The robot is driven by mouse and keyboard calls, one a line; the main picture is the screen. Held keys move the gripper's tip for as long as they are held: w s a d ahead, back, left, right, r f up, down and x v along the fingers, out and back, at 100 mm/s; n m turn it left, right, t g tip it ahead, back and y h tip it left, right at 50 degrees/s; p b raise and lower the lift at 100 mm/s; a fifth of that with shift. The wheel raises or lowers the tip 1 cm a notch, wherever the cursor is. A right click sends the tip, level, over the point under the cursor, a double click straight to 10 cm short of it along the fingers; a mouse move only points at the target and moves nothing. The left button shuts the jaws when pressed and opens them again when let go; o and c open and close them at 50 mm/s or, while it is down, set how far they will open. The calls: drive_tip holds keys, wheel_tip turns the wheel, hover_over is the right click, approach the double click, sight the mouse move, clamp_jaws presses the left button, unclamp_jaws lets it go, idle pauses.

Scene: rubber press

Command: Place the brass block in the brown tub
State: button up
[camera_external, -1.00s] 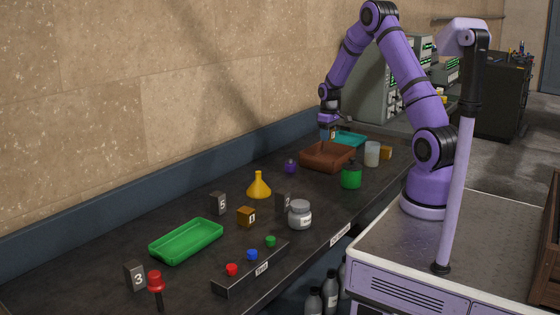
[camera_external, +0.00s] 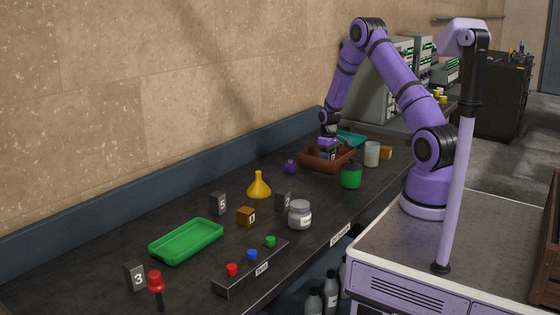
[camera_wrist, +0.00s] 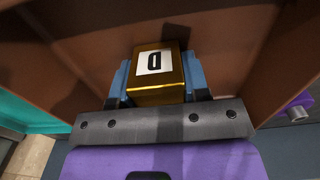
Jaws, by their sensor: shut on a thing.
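My gripper (camera_wrist: 157,90) is shut on the brass block (camera_wrist: 172,87), a shiny golden cube with a white label, seen in the wrist view between the two blue fingers. The brown tub (camera_external: 341,162) stands toward the far end of the bench in the external view. My gripper is down at the tub, with its fingers and the block over or inside it. The tub's brown walls (camera_wrist: 283,70) surround the block in the wrist view. I cannot tell whether the block touches the tub's floor.
A teal tray (camera_external: 352,139) lies just behind the tub. A green canister (camera_external: 351,176), a pale jar (camera_external: 372,154) and another golden block (camera_external: 386,153) stand to its right. A small purple item (camera_external: 290,167) is close to its left.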

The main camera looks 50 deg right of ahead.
drive_tip(key=o, duration=1.2)
wheel_tip(320, 180, up, 12)
drive_tip(key=shift+a+r, duration=0.1)
drive_tip(key=shift+r, duration=0.1)
drive_tip(key=s+a+r+t, duration=0.1)
drive_tip(key=s+a+r, duration=0.4)
drive_tip(key=a+r, duration=0.45)
drive_tip(key=s+a+r+t, duration=0.1)
drive_tip(key=s+a+r, duration=0.45)
drive_tip(key=r, duration=0.65)
drive_tip(key=s+a+r+t, duration=0.1)
drive_tip(key=s+a+r, duration=0.1)
drive_tip(key=s+a, duration=0.2)
drive_tip(key=s+a+r+t, duration=0.1)
drive_tip(key=s+a, duration=0.3)
drive_tip(key=s, duration=0.6)
drive_tip(key=s+a+r+t, duration=0.1)
drive_tip(key=s+a+r, duration=0.2)
drive_tip(key=s, duration=0.4)
drive_tip(key=shift+s+a+r, duration=0.3)
drive_tip(key=shift+a, duration=0.2)
